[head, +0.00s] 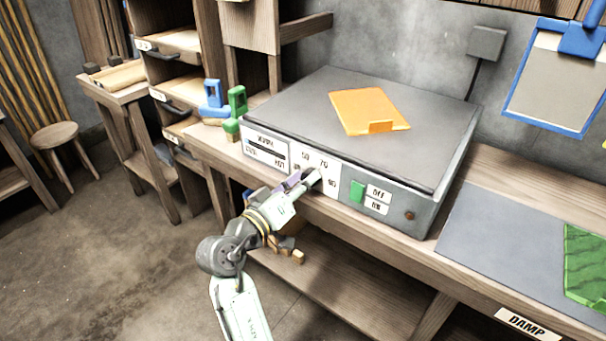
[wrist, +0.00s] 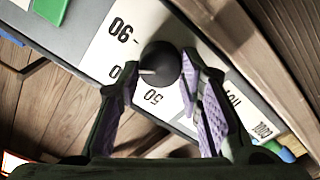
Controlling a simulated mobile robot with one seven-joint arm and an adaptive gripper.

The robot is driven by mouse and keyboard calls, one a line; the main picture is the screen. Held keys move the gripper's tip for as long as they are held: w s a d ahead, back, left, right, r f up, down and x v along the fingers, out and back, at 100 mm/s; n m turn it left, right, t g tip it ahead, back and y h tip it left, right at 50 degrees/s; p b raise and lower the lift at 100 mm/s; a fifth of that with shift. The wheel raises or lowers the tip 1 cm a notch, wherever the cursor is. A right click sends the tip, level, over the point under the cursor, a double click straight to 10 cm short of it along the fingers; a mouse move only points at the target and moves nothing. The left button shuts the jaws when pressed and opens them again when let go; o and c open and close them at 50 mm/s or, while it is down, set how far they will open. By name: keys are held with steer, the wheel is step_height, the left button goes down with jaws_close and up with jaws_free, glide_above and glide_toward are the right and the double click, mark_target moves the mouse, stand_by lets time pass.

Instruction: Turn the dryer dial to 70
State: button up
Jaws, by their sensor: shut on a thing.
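The dryer (head: 400,165) is a grey box with a flat dark lid on the bench. Its white dial panel (head: 318,163) carries 50, 70 and 90 marks. In the wrist view the dial (wrist: 163,62) is a round black knob with a short white pointer mark. The pointer faces left, toward a number partly hidden by a finger, between 90 and 50. My gripper (head: 304,186) is at the dryer's front and covers most of the knob in the head view. Its two purple-padded fingers (wrist: 160,72) are shut on the knob from either side.
A green switch (head: 357,190) with OFF and ON labels is right of the dial. An orange sheet (head: 368,110) lies on the lid. Blue (head: 213,95) and green (head: 237,101) clamp-like pieces stand left of the dryer. A grey mat (head: 500,230) lies to the right.

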steer(key=shift+n+p, duration=1.3)
steer(key=shift+n, duration=0.7)
steer(key=o, duration=1.1)
steer(key=v, duration=1.2)
